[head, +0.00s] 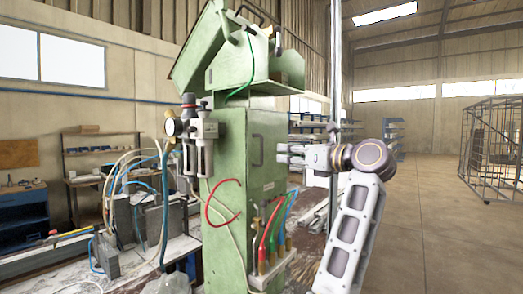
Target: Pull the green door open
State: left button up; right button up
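The green door (269,172) is on the right-hand face of a tall green cabinet and looks closed. A slim upright green handle (257,150) stands on the door near its left edge.
Red, green and blue hoses (270,235) rise from fittings low on the cabinet. A pressure gauge (171,127) and regulators sit on its left side. A cluttered bench (70,262) is at left. A wire cage (490,150) stands far right, with open floor before it.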

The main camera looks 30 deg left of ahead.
aim_at(261, 162)
pick_arm(q)
jog(key=shift+p+x, duration=1.6)
jog(key=shift+x, duration=4.55)
jog(key=shift+c, duration=0.5)
grip_shut()
